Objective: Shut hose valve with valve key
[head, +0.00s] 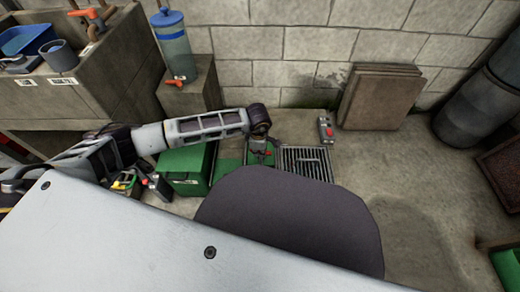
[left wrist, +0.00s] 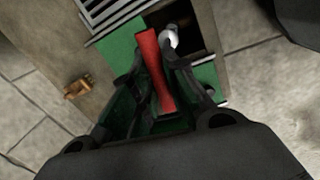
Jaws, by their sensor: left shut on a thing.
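My left gripper (head: 260,143) reaches down over the open pit beside the grate. In the left wrist view, its fingers (left wrist: 159,62) are shut on a red bar (left wrist: 153,75), which looks like the valve key's handle. Beyond the fingertips, a whitish round part (left wrist: 168,38) shows in the dark pit opening (left wrist: 188,22). The hose valve cannot be made out clearly, and I cannot tell whether the key sits on it. My right gripper is not in view.
A green box (head: 186,172) stands left of the pit and a metal grate (head: 306,161) lies to its right. A grey and red device (head: 325,130) is behind the grate. Tan slabs (head: 380,98) lean on the wall.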

